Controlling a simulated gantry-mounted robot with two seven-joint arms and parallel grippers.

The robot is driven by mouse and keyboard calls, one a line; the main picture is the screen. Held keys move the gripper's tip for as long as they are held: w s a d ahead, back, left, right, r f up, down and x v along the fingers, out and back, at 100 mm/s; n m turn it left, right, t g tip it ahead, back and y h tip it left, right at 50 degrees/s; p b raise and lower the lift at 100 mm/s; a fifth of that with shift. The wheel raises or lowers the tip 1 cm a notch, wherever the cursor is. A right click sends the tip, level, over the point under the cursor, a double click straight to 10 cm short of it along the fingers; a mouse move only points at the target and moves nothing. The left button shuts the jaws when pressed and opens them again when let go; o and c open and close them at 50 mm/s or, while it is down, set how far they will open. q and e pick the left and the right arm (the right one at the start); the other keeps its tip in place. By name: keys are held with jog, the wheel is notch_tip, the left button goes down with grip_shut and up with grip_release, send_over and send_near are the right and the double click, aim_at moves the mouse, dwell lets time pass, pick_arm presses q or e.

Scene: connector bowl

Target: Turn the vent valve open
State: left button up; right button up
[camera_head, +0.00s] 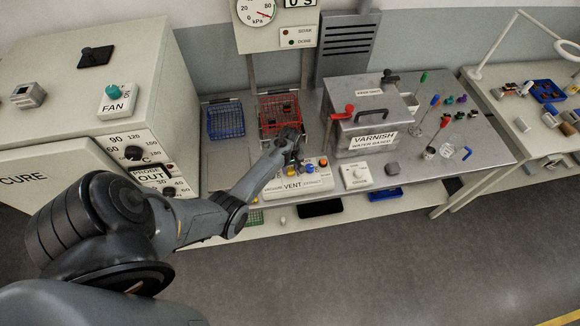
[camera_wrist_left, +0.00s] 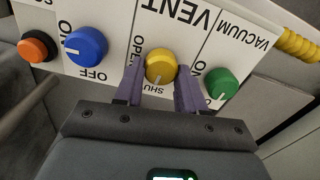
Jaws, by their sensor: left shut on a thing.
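The vent valve is a yellow knob (camera_wrist_left: 160,65) on a white panel, under the upside-down word VENT in the left wrist view. OPEN is printed to its left and SHUT below it. Its white pointer mark points down towards SHUT. My left gripper (camera_wrist_left: 158,88) is shut on this knob, one purple finger on each side of it. In the head view my left gripper (camera_head: 290,162) is at the white VENT panel (camera_head: 312,182), and it partly hides the knobs there. My right gripper is in neither view.
In the left wrist view a green vacuum knob (camera_wrist_left: 221,82) sits close to the right of the fingers. A blue knob (camera_wrist_left: 86,46) and an orange knob (camera_wrist_left: 37,47) are to the left. In the head view a red basket (camera_head: 280,105) and a varnish tank (camera_head: 360,110) stand behind.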

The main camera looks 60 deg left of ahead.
pick_arm(q)
jog(key=m+p, duration=0.1)
jog(key=m, duration=0.2)
jog(key=shift+r+p, duration=0.15)
jog(key=shift+p, duration=0.25)
jog(key=m+p, duration=0.1)
jog(key=m, duration=0.3)
jog(key=shift+w+m+p, duration=0.1)
jog(key=shift+m+p, duration=0.25)
jog(key=shift+m, duration=0.05)
jog(key=m+p, duration=0.1)
jog(key=m, duration=0.3)
jog(key=shift+d, duration=0.1)
jog(key=m, duration=0.4)
jog(key=shift+d+m, duration=0.1)
jog(key=shift+m, duration=0.2)
jog(key=shift+f+m, duration=0.2)
jog(key=shift+m, duration=0.1)
jog(key=o, duration=1.1)
jog(key=shift+c, duration=0.2)
